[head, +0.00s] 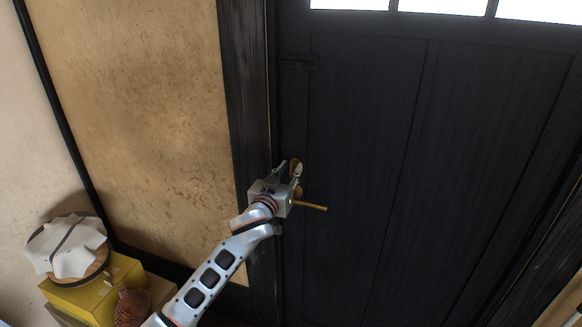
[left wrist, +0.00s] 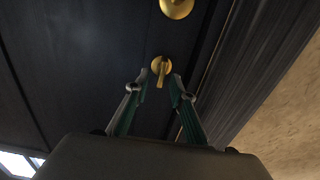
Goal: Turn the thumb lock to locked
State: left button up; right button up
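The thumb lock (left wrist: 161,68) is a small brass thumb turn on a round brass plate, set in the dark door (head: 360,150). In the left wrist view its tab points down the picture, toward the gap between my fingertips. My left gripper (left wrist: 160,87) is open, with one finger on each side of the tab's line; I cannot tell whether either touches it. In the head view the left gripper (head: 290,171) is at the door's left edge and partly covers the lock. My right gripper is not in view.
A brass lever handle (head: 312,207) sticks out just below the gripper; a round brass plate (left wrist: 177,7) shows near the lock. A dark door frame (head: 245,100) stands to the left. A yellow box (head: 95,290) with a white-covered object (head: 68,248) stands lower left.

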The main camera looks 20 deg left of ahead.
pick_arm(q)
jog(key=shift+w, duration=1.25)
grip_shut()
